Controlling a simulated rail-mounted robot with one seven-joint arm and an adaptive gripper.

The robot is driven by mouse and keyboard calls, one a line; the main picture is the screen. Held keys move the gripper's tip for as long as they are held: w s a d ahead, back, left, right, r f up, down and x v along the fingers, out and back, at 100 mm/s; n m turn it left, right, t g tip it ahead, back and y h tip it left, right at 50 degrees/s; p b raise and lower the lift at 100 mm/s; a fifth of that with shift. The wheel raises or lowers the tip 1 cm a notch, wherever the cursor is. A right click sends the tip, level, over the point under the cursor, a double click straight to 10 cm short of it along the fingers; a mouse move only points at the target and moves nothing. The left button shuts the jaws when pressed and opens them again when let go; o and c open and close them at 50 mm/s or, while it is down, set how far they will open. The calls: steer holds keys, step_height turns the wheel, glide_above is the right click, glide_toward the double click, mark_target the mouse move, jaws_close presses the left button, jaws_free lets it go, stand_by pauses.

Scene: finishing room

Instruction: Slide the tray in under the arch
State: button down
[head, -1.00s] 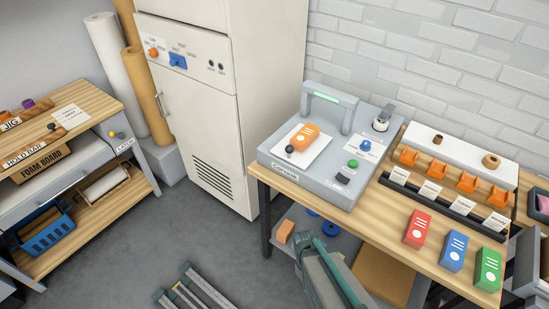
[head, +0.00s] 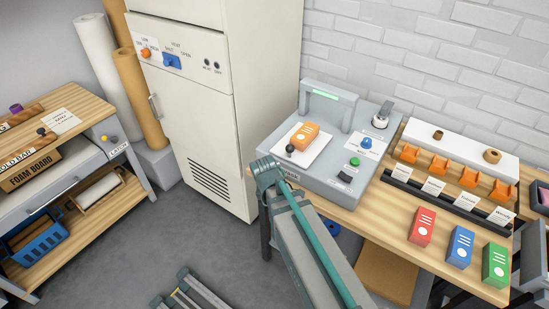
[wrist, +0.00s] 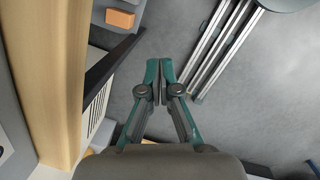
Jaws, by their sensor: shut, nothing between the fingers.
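The tray (head: 314,155) is a white plate with a dark round knob (head: 290,149) at its front left and an orange box (head: 305,137) on it. It lies on the grey machine in front of the arch (head: 327,101), a grey bridge with a green light strip. The plate is on the near side of the arch, not beneath it. My gripper (wrist: 161,72) is shut and empty in the wrist view, over the floor beside the bench edge. In the head view my arm reaches the bench's front left corner; the fingertips cannot be made out there.
Green and black buttons and a blue knob (head: 365,143) are on the machine's right. Red (head: 422,226), blue and green boxes stand on the bench's right front. A tall cream cabinet (head: 205,130) stands behind left. Metal rails (wrist: 220,45) lie on the floor.

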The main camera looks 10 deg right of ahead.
step_height(320, 180, up, 4)
steer(key=w+a+n, duration=0.1)
steer(key=w, duration=0.1)
steer(key=n+t+h+b, duration=0.1)
steer(key=n+t+b, duration=0.15)
steer(key=n, duration=0.95)
glide_toward(282, 161)
steer(key=s+a+r+p, duration=0.1)
steer(key=s+a+r, duration=0.2)
steer(key=s+a, duration=0.1)
steer(key=shift+s+t, duration=0.2)
steer(key=shift+t, duration=0.05)
steer(key=w+d+f, duration=0.1)
steer(key=f, duration=0.2)
steer(key=w+d+f+p, duration=0.1)
steer(key=w+d+f, duration=0.1)
steer(key=f, duration=0.1)
steer(key=w+d+f+p, duration=0.1)
steer(key=d+f, duration=0.1)
steer(key=f, duration=0.1)
steer(key=shift+w, duration=0.4)
steer(key=shift+w+d+f+p, duration=0.1)
steer(key=shift+w+d+p, duration=0.2)
